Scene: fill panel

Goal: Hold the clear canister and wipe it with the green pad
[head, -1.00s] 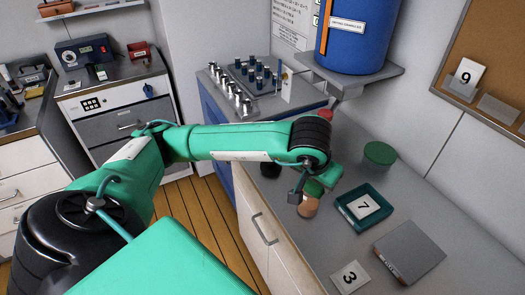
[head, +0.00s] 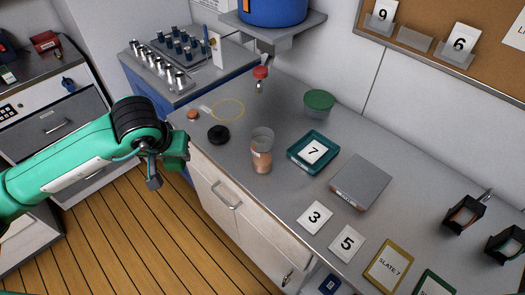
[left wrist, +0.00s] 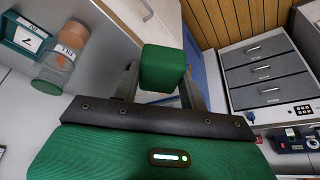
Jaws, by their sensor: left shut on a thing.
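The clear canister (head: 262,142) stands upright on the grey counter with orange-brown contents in its lower part. It also shows in the left wrist view (left wrist: 60,58), where a round green shape overlaps its lower end; I cannot tell if that is a separate thing. My left gripper (head: 167,160) is left of the canister, clear of it, at the counter's left edge. It is shut on the green pad, a small green block between its fingers in the left wrist view (left wrist: 164,67). In the head view the pad is hard to tell from the green hand. My right gripper is not in view.
Cards 3 and 5 lie in front.

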